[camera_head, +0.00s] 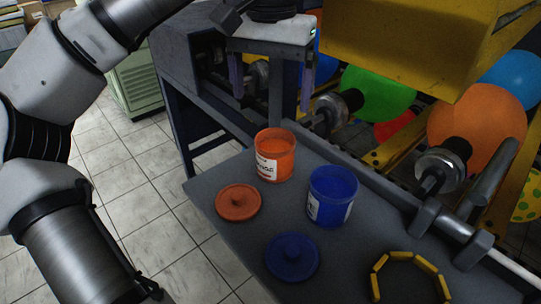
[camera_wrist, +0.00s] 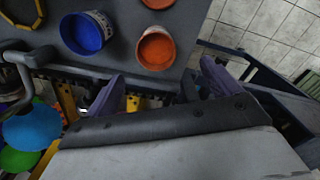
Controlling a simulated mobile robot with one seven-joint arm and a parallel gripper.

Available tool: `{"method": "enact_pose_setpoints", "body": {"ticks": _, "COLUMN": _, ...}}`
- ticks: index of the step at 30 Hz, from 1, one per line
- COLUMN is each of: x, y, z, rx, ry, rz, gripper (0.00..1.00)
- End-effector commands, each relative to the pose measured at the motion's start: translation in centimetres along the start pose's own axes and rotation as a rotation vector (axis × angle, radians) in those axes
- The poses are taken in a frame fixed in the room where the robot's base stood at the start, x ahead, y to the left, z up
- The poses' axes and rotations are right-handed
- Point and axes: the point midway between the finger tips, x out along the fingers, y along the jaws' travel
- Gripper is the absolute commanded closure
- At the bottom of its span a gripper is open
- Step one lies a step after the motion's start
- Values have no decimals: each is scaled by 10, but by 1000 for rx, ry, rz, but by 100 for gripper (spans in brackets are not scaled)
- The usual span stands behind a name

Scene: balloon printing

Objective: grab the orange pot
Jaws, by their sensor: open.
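The orange pot (camera_head: 274,158) stands upright and without its lid on the grey table, with a white label on its side. In the wrist view the orange pot (camera_wrist: 156,49) shows its open mouth just beyond the fingers, about midway between them across the picture. My gripper (camera_head: 271,82) is open and empty, its two purple fingers pointing down behind and above the pot in the head view. The open fingers also show in the wrist view (camera_wrist: 160,87). They appear apart from the pot. The orange lid (camera_head: 238,202) lies flat in front of the pot.
An open blue pot (camera_head: 332,197) stands close to the right of the orange pot. Its blue lid (camera_head: 291,257) lies in front. Balloon machinery with a yellow housing (camera_head: 415,40) borders the table's far side.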

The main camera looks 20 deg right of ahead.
Motion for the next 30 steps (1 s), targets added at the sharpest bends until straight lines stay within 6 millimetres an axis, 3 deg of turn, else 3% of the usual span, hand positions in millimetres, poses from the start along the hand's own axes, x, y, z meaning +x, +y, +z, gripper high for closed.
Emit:
{"method": "enact_pose_setpoints", "body": {"ticks": 3, "x": 28, "y": 1, "z": 0, "rx": 3, "ry": -1, "rz": 5, "gripper": 11}}
{"method": "enact_pose_setpoints", "body": {"ticks": 7, "x": 46, "y": 1, "z": 0, "rx": -1, "ry": 1, "rz": 2, "gripper": 11}}
{"method": "enact_pose_setpoints", "body": {"ticks": 14, "x": 62, "y": 2, "z": 0, "rx": 0, "ry": 1, "rz": 2, "gripper": 11}}
{"method": "enact_pose_setpoints", "body": {"ticks": 24, "x": 106, "y": 8, "z": -2, "rx": -1, "ry": 2, "rz": 4, "gripper": 11}}
{"method": "enact_pose_setpoints", "body": {"ticks": 30, "x": 110, "y": 8, "z": -2, "rx": -1, "ry": 3, "rz": 4, "gripper": 11}}
